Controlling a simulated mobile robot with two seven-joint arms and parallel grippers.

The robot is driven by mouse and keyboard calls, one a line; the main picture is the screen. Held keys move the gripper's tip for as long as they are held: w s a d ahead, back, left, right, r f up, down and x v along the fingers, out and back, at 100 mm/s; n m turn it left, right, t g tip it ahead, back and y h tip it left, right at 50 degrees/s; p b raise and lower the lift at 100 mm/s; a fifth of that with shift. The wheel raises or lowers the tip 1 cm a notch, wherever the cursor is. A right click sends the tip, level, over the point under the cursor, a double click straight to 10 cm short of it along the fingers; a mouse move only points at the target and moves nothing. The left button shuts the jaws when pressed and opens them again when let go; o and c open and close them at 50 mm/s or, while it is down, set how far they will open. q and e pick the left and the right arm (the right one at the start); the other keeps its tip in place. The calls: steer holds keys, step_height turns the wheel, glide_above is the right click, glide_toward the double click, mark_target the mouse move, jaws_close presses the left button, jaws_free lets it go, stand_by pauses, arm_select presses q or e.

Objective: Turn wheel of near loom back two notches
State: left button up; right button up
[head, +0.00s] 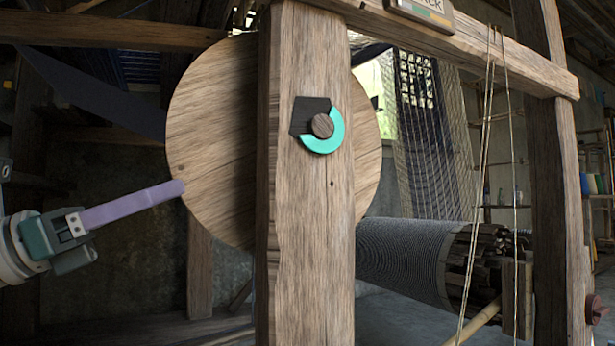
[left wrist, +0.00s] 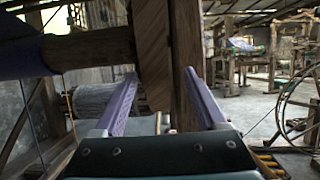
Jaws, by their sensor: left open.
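The wheel (head: 212,130) is a large round wooden disc in the head view, partly hidden behind the loom's thick upright post (head: 305,230). A small wooden peg end (head: 322,125) with a teal ring part and a dark plate sits on the post's face. My left gripper (head: 182,187) is at the left of the head view, its lilac finger pointing at the disc's left part; whether it touches cannot be told. In the left wrist view the gripper (left wrist: 160,85) has its two lilac fingers apart, with the disc's edge (left wrist: 152,50) and the post (left wrist: 187,60) beyond them. My right gripper is not seen.
A roll of dark woven cloth (head: 405,255) lies right of the post, with warp threads (head: 430,140) above it. Thin cords (head: 485,170) hang at the right. A second post (head: 558,190) stands there. Another loom frame (left wrist: 240,65) and a spoked wheel (left wrist: 295,105) show in the left wrist view.

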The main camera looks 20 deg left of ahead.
mark_target(196, 182)
arm_select(q)
steer(key=x, duration=0.3)
steer(key=p+x, duration=0.1)
steer(key=shift+w+a+r, duration=0.15)
steer(key=shift+w+r, duration=0.1)
steer(key=shift+w, duration=0.3)
steer(key=shift+s+f, duration=0.15)
steer(key=c, duration=0.4)
jaws_close()
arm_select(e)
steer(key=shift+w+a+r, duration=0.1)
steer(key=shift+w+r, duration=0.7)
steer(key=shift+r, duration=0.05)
